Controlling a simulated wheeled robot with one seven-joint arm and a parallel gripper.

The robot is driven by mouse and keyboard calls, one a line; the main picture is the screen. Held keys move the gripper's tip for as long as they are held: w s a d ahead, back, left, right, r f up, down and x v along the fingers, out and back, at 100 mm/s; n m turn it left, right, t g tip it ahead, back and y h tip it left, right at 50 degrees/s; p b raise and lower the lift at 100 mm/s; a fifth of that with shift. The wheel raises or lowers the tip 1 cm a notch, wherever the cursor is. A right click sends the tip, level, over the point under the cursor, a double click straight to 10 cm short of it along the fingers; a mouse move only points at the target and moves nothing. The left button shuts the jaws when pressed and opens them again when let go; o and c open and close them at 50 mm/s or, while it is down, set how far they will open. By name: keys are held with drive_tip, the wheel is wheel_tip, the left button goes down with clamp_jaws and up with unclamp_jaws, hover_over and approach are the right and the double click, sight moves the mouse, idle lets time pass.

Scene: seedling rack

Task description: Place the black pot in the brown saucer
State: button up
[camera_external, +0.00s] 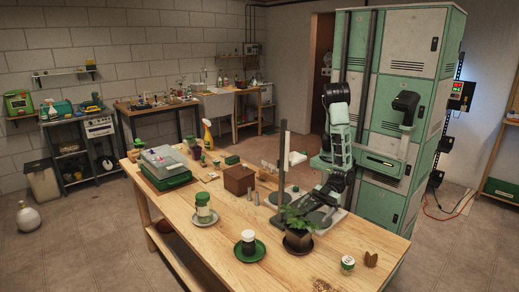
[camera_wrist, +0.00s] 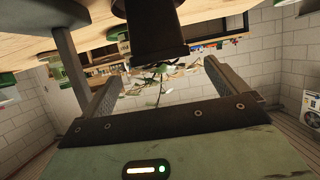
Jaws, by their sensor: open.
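The black pot (camera_external: 298,240) holds a leafy green plant and stands near the front edge of the wooden table. The brown saucer (camera_external: 299,251) shows as a dark rim around the pot's base, so the pot appears to be in it. In the wrist view the black pot (camera_wrist: 156,38) appears upside down, with its leaves hanging below it in the picture. My gripper (camera_wrist: 160,72) is open, with a finger to either side of the pot's line and clear gaps between. In the external view the gripper is close behind the plant, partly hidden by leaves.
A dark upright post (camera_external: 281,165) and a brown box (camera_external: 238,180) stand farther back.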

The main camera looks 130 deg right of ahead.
drive_tip(key=s+a+r+n+g+y, duration=0.1)
drive_tip(key=s+a+n+g+y, duration=0.2)
drive_tip(key=s, duration=0.4)
drive_tip(key=s+a+r+n+g+y, duration=0.2)
drive_tip(key=s+a+g, duration=0.1)
drive_tip(key=s+g, duration=0.4)
drive_tip(key=s+d+r+n+g+h, duration=0.2)
drive_tip(key=s+d, duration=0.6)
drive_tip(key=s, duration=0.5)
drive_tip(key=shift+d+r+n+g+h, duration=0.15)
drive_tip(key=shift+r+n+g+h, duration=0.2)
drive_tip(key=shift+g+h, duration=0.65)
drive_tip(key=shift+r, duration=0.1)
wheel_tip(320, 180, up, 4)
drive_tip(key=p, duration=0.4)
